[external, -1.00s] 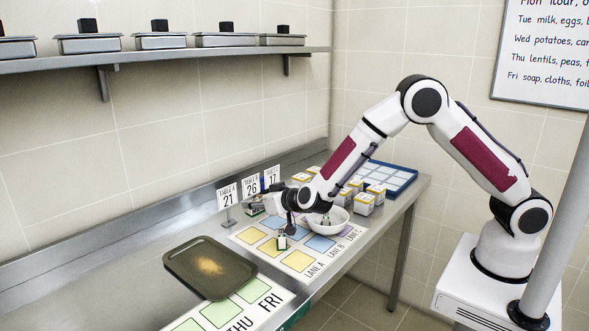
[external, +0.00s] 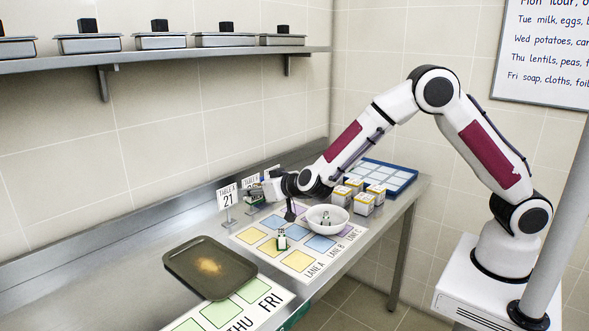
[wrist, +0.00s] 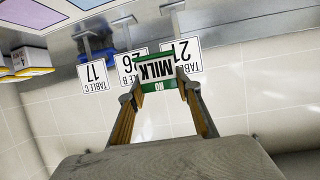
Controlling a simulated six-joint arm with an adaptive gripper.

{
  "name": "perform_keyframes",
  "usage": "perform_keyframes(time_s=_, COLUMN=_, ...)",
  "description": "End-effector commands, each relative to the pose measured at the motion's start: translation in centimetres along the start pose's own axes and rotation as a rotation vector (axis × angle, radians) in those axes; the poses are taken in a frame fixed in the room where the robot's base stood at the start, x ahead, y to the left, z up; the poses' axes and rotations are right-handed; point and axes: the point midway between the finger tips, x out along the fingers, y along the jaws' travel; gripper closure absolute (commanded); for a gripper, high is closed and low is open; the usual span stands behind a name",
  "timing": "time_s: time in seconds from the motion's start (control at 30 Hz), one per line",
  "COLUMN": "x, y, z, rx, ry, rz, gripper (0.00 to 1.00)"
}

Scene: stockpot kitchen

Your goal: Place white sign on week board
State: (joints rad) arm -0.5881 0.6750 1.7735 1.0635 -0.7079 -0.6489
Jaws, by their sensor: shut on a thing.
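In the external view my gripper (external: 266,190) is above the back of the counter, beside the table number stands, and the held sign (external: 254,199) shows only small there. The week board (external: 268,311), white with green squares and the words THU and FRI, lies at the front and is partly cut off by the frame.
Table number stands for table A (external: 227,196), B (wrist: 132,63) and C (wrist: 93,76) line the back. A brown tray (external: 190,277) lies between my gripper and the week board. A white bowl (external: 327,218), several boxes (external: 363,205) and a blue tray (external: 403,183) stand to the right.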

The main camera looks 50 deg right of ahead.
Motion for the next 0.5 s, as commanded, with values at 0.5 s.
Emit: perform_keyframes(time_s=0.5, x=-0.7, y=-1.6, z=0.4, rx=-0.010, ry=-0.001, rz=-0.022, gripper=0.86)
